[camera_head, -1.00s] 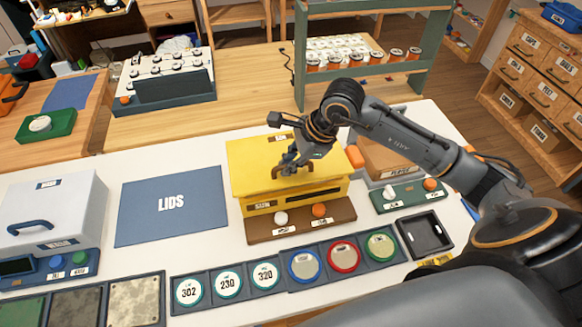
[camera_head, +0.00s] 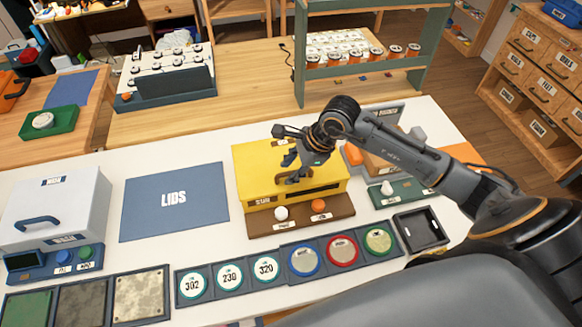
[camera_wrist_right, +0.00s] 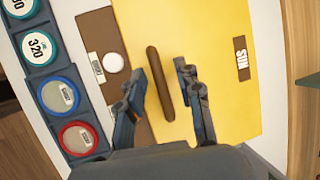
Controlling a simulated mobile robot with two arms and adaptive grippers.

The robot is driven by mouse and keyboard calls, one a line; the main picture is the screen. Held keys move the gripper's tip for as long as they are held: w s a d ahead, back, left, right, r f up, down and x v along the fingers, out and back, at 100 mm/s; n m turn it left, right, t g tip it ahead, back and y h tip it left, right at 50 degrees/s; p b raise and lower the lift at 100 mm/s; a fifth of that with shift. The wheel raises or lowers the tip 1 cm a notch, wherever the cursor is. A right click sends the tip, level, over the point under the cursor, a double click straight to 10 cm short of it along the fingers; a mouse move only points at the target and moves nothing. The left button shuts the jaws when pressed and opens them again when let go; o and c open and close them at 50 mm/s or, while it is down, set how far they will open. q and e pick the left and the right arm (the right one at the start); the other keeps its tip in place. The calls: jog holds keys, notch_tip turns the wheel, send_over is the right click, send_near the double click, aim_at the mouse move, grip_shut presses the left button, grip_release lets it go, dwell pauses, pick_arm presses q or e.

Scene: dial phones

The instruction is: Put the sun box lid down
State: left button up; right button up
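The brown bar handle (camera_head: 292,179) is on top of the lid. My right gripper (camera_head: 294,164) is over the lid at the handle. In the right wrist view, the open fingers of my right gripper (camera_wrist_right: 161,77) are on either side of the handle (camera_wrist_right: 155,65), with a gap on both sides. My left gripper is not in view.
A blue LIDS mat (camera_head: 172,220) lies bare left of the box. A white case (camera_head: 80,195) with a blue handle stands at far left. A row of round discs (camera_head: 265,269) runs in front, with a black tray (camera_head: 422,230) at right. A green-based panel (camera_head: 405,192) stands right.

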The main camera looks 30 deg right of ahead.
jog(key=b+v, duration=0.2)
jog(key=v, duration=1)
jog(key=shift+b, duration=0.35)
